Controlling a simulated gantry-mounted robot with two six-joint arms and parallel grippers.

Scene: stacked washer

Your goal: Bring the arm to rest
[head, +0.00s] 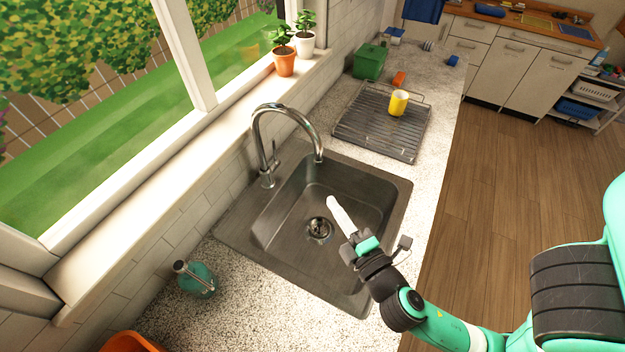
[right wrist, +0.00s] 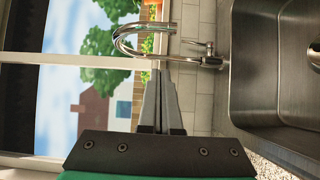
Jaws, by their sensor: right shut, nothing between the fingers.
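My right gripper (head: 338,214) is over the front right part of the sink, with its pale fingers pointing up toward the faucet. In the right wrist view its fingers (right wrist: 160,100) are together and nothing shows between them. My right arm comes in from the lower right, over the counter edge. My left gripper does not show in either view.
The metal sink (head: 290,205) has a tall curved faucet (head: 262,140) behind it. A drying rack (head: 375,130) holds a yellow cup (head: 399,103). A teal soap bottle (head: 196,279) stands on the counter at the lower left. The wooden floor (head: 500,170) at right is clear.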

